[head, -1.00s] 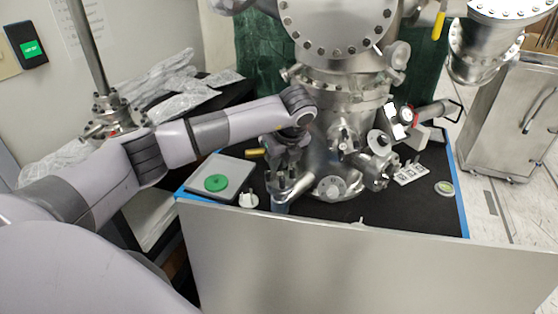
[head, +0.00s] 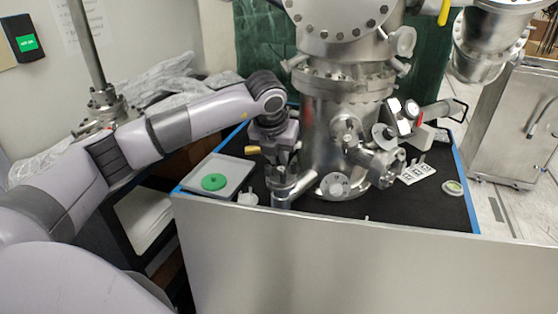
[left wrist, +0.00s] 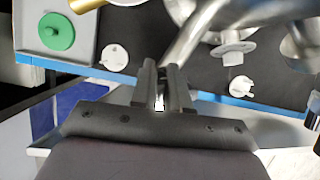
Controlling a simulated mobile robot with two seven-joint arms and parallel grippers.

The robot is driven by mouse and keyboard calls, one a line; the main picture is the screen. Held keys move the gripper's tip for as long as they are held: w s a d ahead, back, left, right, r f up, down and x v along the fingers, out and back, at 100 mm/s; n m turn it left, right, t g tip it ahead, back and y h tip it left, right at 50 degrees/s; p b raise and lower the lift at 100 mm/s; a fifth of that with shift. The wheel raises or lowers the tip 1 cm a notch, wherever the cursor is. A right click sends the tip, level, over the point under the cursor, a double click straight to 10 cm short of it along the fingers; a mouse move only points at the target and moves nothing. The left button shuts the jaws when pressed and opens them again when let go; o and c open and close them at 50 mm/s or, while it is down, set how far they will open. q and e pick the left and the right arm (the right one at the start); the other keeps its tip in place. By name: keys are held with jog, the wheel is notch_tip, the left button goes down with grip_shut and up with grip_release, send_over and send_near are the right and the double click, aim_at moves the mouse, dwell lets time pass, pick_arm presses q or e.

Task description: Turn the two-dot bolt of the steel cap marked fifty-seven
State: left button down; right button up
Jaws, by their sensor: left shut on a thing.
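My left gripper (head: 282,176) points down at the left of the steel chamber, near the front edge of the black tabletop. In the left wrist view its two dark fingers (left wrist: 160,76) are close together, with a small bright metal piece (left wrist: 159,102) showing between them; most of it is hidden. A round steel cap (head: 334,185) on a short port faces the front, to the right of the gripper. A steel flange also shows in the left wrist view (left wrist: 233,47). I cannot read any number or make out bolt dots. My right gripper is not in view.
The steel chamber (head: 345,110) with side ports fills the table's middle. A grey tray (head: 232,174) with a green disc (head: 214,182) lies left. A white disc (left wrist: 114,57) and a white knobbed piece (left wrist: 242,86) lie near the edge. A label card (head: 417,173) lies right.

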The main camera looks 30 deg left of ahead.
pick_arm(q)
jog(key=shift+m+h+b, duration=0.35)
jog(key=shift+m+h, duration=0.15)
jog(key=shift+m, duration=0.7)
jog(key=c, duration=1.4)
grip_release()
jog(key=shift+v, duration=3.65)
jog(key=shift+f+b, duration=0.1)
jog(key=shift+b, duration=0.2)
